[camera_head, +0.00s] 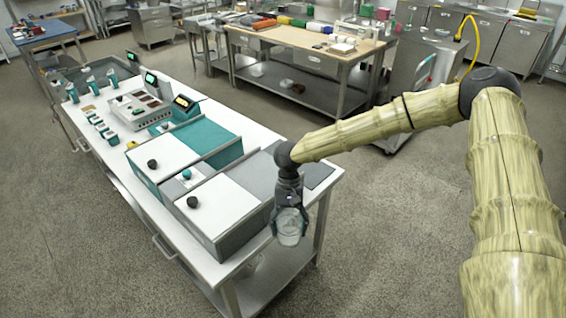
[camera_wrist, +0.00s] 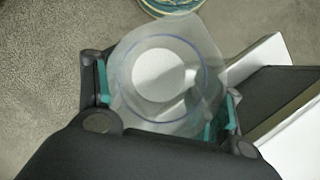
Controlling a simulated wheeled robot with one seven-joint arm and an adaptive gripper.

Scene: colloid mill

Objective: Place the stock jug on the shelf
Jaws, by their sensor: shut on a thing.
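A clear see-through jug (camera_head: 290,228) hangs in my gripper (camera_head: 289,218), just off the near right side of the white-topped bench (camera_head: 318,196). In the wrist view the jug (camera_wrist: 128,62) sits between the two teal-padded fingers of my gripper (camera_wrist: 165,98); its round rim and pale bottom show, and it looks empty. The gripper is shut on it. A lower shelf (camera_head: 262,292) shows under the bench; most of it is hidden by the bench top. I cannot tell whether this is the shelf of the task.
Grey and teal boxes with white lids (camera_head: 215,205) stand on the bench close to my gripper. A dark flat plate (camera_head: 318,174) lies at the bench's right end. A wooden-topped table (camera_head: 300,38) stands behind. The floor (camera_head: 400,230) right of the bench is clear.

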